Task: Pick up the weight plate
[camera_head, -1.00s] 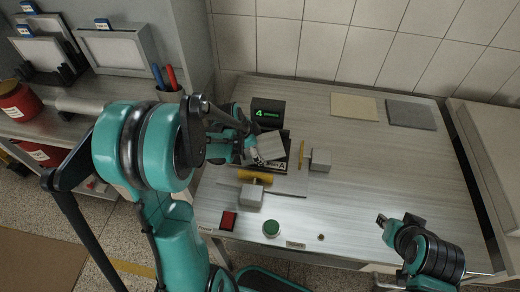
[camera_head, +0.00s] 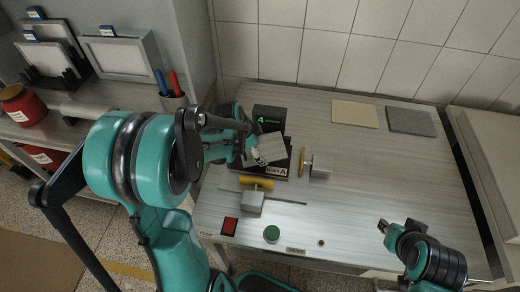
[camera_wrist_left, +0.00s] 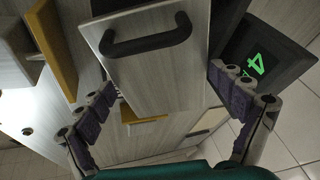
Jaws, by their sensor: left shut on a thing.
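The weight plate is a grey block (camera_head: 268,150) with a black bar handle; in the left wrist view the plate (camera_wrist_left: 145,75) fills the middle, handle towards the camera. My left gripper (camera_wrist_left: 163,82) has its fingers on either side of the plate and is shut on it. In the head view the left gripper (camera_head: 252,150) is at the plate, over the black scale (camera_head: 277,171) labelled Scale A. I cannot tell whether the plate touches the scale. My right gripper (camera_head: 383,226) is low at the right, away from the plate; its jaw state is unclear.
A black display (camera_head: 268,117) with a green readout stands behind the scale. Beige (camera_head: 355,113) and grey (camera_head: 411,121) panels lie behind. The table's right middle is clear.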

